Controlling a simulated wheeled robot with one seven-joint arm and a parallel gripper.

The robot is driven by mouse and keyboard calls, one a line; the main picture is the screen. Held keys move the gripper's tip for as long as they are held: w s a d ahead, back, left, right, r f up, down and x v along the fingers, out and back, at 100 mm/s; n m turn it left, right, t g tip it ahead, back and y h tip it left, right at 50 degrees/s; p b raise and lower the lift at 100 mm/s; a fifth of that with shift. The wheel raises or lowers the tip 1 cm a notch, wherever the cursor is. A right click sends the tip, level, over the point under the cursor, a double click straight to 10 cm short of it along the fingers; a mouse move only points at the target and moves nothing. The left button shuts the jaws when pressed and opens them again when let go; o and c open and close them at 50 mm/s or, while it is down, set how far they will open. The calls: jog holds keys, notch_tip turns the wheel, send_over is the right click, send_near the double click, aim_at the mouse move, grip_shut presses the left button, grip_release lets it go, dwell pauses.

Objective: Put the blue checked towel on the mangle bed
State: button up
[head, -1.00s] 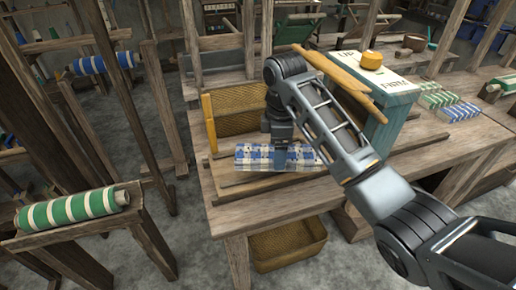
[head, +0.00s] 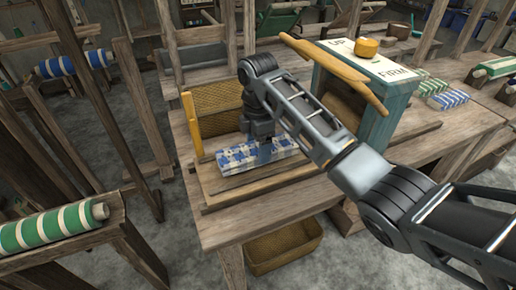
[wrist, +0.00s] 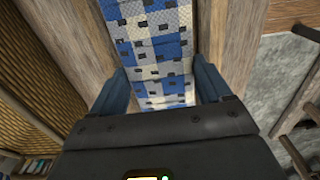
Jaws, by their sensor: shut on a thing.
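The blue and white checked towel (head: 238,158) is a flat folded bundle on the wooden mangle bed (head: 222,187), between its low side rails. My gripper (head: 265,150) points down over the towel's middle and is shut on it. In the wrist view my gripper's fingers (wrist: 162,85) stand on either side of the towel (wrist: 155,50), which runs between them. The towel appears to rest on or just above the bed; the exact contact is hidden. The fingertips are partly hidden in the head view.
The teal mangle box (head: 372,122), marked UP and FIRM, stands right of the towel with a yellow wooden lever (head: 335,70). A yellow post (head: 192,125) and a wicker basket (head: 218,124) are behind the bed. More folded cloths (head: 447,99) lie at the right.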

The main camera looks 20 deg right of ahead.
jog(key=shift+f, duration=0.85)
jog(key=shift+f, duration=0.15)
jog(key=o, duration=1.1)
notch_tip(320, 180, up, 12)
jog(key=p, duration=0.2)
jog(key=shift+r+p, duration=0.2)
jog(key=shift+p, duration=0.15)
